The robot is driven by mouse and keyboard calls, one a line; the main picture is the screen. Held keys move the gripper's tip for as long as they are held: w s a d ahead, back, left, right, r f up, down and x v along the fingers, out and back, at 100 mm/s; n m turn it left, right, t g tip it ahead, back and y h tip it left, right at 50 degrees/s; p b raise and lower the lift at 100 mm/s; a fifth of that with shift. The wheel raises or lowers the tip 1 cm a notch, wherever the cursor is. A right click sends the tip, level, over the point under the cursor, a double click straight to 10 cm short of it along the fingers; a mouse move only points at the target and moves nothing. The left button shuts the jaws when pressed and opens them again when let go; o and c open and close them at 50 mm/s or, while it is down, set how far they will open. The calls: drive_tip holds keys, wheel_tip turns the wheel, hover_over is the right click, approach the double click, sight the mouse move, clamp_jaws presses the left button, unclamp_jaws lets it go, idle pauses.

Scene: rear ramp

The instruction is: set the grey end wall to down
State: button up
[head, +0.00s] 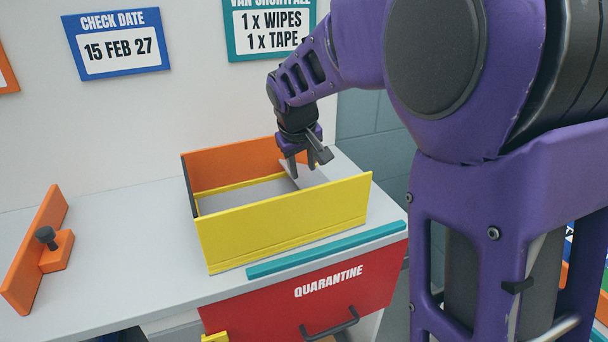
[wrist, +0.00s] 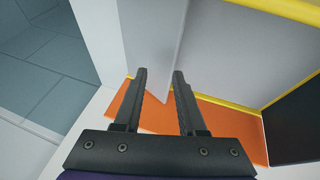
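The box (head: 282,222) on the worktop has a yellow front wall, an orange back wall and a dark left wall. The grey end wall (head: 306,175) is at its right end, partly hidden behind my gripper and the yellow wall. It looks tilted in over the box floor. My gripper (head: 306,172) points down over this end wall. In the wrist view the end wall (wrist: 156,40) runs up between and beyond my two fingers (wrist: 160,75), which stand apart with a gap. I cannot tell whether either finger touches it.
A teal strip (head: 325,250) lies along the worktop's front edge, above a red quarantine drawer (head: 345,285). An orange plate with a dark knob (head: 46,236) stands at the left. The worktop (head: 135,235) between it and the box is clear.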

drive_tip(key=p+v, duration=0.1)
drive_tip(key=v, duration=1)
drive_tip(key=shift+a, duration=0.2)
drive_tip(key=shift+s, duration=0.15)
